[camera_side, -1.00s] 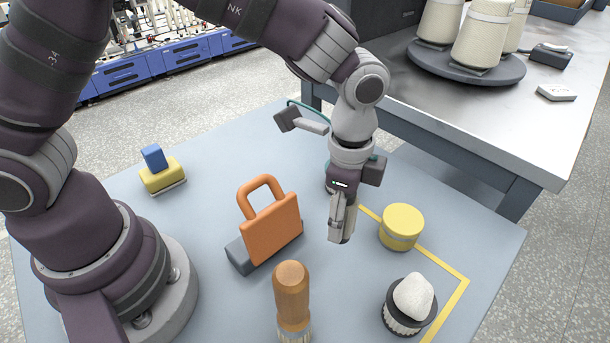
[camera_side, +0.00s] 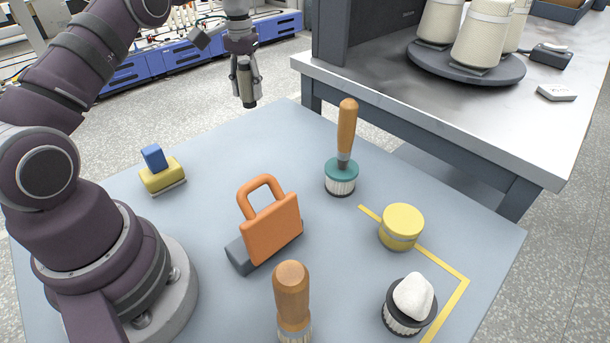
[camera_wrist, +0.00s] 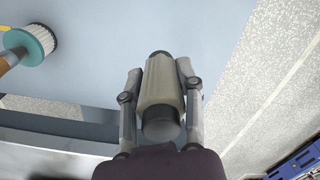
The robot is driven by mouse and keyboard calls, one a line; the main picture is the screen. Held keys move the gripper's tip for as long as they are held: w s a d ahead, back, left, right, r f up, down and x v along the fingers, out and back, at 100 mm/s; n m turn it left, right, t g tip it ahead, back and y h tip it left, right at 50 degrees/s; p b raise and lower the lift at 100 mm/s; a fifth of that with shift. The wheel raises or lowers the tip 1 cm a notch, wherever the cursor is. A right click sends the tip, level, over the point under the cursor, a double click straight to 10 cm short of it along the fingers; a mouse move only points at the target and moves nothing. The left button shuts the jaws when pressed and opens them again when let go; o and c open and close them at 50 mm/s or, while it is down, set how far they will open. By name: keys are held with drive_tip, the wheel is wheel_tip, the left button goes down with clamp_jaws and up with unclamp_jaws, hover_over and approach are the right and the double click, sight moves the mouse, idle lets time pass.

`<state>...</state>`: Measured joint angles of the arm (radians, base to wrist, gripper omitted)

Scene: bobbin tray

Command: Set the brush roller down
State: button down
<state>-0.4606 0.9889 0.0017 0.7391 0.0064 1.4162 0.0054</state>
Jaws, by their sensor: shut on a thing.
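The brush roller (camera_wrist: 161,95) is a beige cylinder with dark grey ends. In the wrist view it lies between the two fingers of my gripper (camera_wrist: 160,75), which is shut on it. In the side view my gripper (camera_side: 246,82) is raised at the back, left of the grey bench. The roller's dark lower end (camera_side: 249,101) shows below the fingers. The roller is held in the air, clear of the blue-grey table (camera_side: 235,160). In the side view the fingers hide part of the roller.
A wooden-handled brush with a teal base (camera_side: 341,170) stands upright on the table. An orange handled block (camera_side: 272,230), yellow tub (camera_side: 401,225), yellow-and-blue block (camera_side: 162,178), another wooden-handled brush (camera_side: 292,290) and white-topped dark brush (camera_side: 409,305) stand around it.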

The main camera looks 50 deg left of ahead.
drive_tip(key=shift+n, duration=0.8)
drive_tip(key=a+f, duration=0.1)
drive_tip(key=f, duration=0.2)
drive_tip(key=s+a+f, duration=0.1)
drive_tip(key=a+f, duration=0.1)
drive_tip(key=f, duration=0.2)
drive_tip(key=a+f, duration=0.2)
drive_tip(key=f, duration=0.1)
drive_tip(key=shift+s+a+f, duration=0.15)
drive_tip(key=shift+s+f, duration=0.05)
drive_tip(key=shift+s, duration=0.1)
drive_tip(key=shift+f, duration=0.15)
drive_tip(key=c, duration=0.7)
unclamp_jaws()
